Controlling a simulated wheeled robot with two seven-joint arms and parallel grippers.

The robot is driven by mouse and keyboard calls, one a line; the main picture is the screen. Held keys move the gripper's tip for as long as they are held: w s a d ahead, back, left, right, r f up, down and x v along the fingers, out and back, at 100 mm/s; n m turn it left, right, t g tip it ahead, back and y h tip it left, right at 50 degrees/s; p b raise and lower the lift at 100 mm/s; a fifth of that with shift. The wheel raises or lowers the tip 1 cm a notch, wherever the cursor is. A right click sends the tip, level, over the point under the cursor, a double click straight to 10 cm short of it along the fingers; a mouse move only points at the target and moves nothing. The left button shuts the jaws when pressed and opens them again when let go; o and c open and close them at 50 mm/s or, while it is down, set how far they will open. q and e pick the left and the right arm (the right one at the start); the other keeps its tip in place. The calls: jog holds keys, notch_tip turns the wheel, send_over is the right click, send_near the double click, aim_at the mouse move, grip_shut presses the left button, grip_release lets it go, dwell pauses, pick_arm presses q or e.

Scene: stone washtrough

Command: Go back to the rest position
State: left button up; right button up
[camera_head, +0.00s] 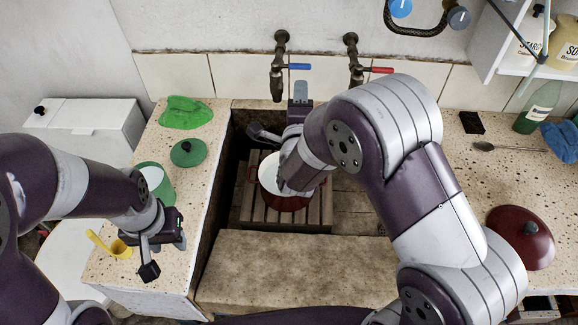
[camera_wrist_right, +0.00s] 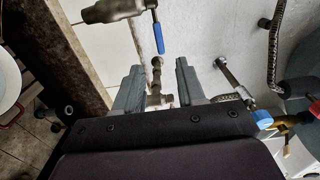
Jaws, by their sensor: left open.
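My left gripper (camera_head: 160,258) is open and empty, low over the front part of the left stone ledge, near a yellow ladle (camera_head: 120,248). My right gripper (camera_head: 281,112) is over the back of the stone trough, in front of the blue-handled tap (camera_head: 278,75). In the right wrist view, the right gripper (camera_wrist_right: 158,80) has its two grey fingers well apart, with nothing held between them. The tap's blue handle (camera_wrist_right: 159,38) shows beyond them. My right forearm hides part of the trough and of the red pot.
A red pot (camera_head: 284,202) with a white inside stands on a wooden slatted rack (camera_head: 257,217) in the trough. The left ledge (camera_head: 212,135) holds a green mug (camera_head: 166,190), green lid (camera_head: 188,152) and green cloth (camera_head: 185,112). A dark red lid (camera_head: 520,238) lies on the right counter.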

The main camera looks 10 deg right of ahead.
jog(key=s+a+f+n+g+y, duration=0.2)
jog(key=s+f+n+g, duration=0.2)
jog(key=f+n, duration=0.2)
jog(key=s+a+f+n+g+y, duration=0.2)
jog(key=s+f+n+g+y, duration=0.15)
jog(key=f+n, duration=0.25)
jog(key=s+d+r+n+g+h, duration=0.1)
jog(key=s+d+n+g, duration=0.3)
jog(key=s, duration=0.4)
jog(key=s+d+r+n+g+h+p, duration=0.1)
jog(key=s+d+n+g, duration=0.3)
jog(key=s, duration=0.5)
jog(key=d+r, duration=0.1)
jog(key=d, duration=0.1)
jog(key=shift+s+d+r+g, duration=0.15)
jog(key=shift+s+d+g, duration=0.1)
jog(key=shift+d+g, duration=0.15)
jog(key=shift+d, duration=0.1)
